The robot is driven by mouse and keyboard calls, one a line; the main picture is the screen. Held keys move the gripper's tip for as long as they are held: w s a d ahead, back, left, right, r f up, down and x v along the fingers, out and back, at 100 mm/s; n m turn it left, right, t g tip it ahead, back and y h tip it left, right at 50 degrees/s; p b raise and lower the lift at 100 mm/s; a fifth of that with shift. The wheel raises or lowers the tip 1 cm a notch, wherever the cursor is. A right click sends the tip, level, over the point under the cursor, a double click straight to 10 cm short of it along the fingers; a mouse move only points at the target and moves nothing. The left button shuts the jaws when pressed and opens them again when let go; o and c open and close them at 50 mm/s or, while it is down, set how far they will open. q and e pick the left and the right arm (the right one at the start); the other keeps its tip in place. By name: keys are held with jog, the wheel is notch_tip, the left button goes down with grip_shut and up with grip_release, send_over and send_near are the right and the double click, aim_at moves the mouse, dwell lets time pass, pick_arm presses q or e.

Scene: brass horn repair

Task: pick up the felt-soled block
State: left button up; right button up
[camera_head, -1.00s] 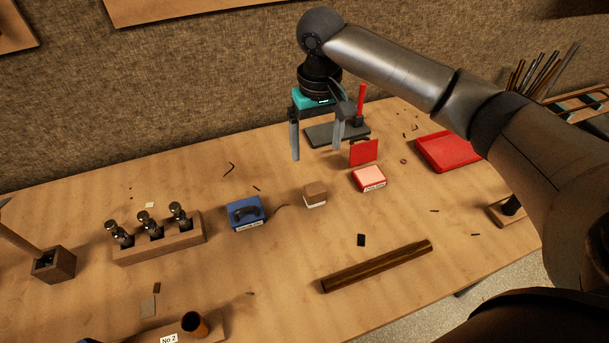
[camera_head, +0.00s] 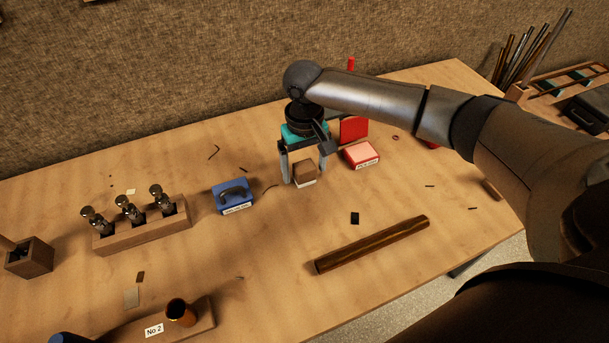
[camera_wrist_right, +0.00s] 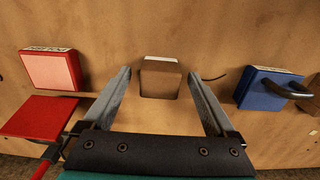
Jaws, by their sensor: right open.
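The felt-soled block (camera_head: 305,173) is a small brown wooden block with a pale base, standing on the bench. In the right wrist view the block (camera_wrist_right: 160,79) lies between the fingertips, with bench showing on both sides of it. My right gripper (camera_head: 304,178) is open at the block, one finger on either side, and does not appear to grip it. In the right wrist view my right gripper (camera_wrist_right: 160,72) shows both fingers apart. My left gripper is not in view.
A red box (camera_head: 362,154) stands close right of the block, with an upright red panel (camera_head: 353,129) behind. A blue box with a dark handle (camera_head: 234,196) is to the left. A long brass-brown tube (camera_head: 372,245) lies in front.

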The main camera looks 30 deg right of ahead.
jog(key=shift+f, duration=0.75)
jog(key=shift+c, duration=0.3)
jog(key=c, duration=1.4)
